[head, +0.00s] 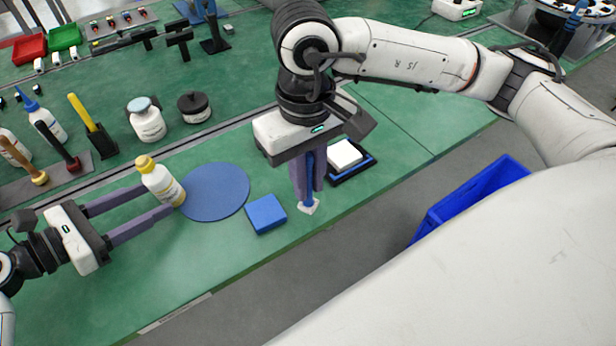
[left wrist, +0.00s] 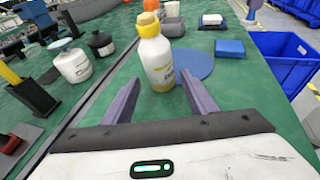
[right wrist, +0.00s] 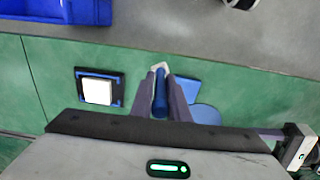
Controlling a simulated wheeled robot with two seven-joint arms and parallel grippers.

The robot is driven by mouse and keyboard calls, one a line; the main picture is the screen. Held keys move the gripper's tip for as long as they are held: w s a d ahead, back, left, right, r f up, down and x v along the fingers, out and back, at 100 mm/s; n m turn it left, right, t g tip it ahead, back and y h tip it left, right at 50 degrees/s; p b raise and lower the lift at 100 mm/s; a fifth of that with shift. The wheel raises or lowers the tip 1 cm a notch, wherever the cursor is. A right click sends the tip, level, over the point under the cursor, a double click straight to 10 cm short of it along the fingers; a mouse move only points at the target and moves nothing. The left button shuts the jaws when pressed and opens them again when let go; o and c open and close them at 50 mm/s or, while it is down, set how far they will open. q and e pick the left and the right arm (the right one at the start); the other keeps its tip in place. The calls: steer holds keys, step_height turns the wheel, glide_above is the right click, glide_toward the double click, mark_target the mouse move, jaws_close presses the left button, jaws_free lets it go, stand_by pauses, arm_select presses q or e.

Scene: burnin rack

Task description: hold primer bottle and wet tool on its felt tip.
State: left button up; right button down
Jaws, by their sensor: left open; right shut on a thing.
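My right gripper (head: 308,180) points down and is shut on a tool with a blue handle and a pale, flat head (head: 309,207). In the right wrist view the blue handle (right wrist: 160,98) shows between the fingers.
A blue block (head: 265,214) lies between the mat and the tool. A white pad in a dark tray (head: 344,157) is behind the right gripper. A white jar (head: 146,120) and a dark jar (head: 194,107) stand behind the bottle. A blue bin (head: 470,198) is beyond the table edge.

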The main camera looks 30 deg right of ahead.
mark_target(160, 195)
arm_select(q)
steer(key=shift+x, duration=1.75)
steer(key=c, duration=0.7)
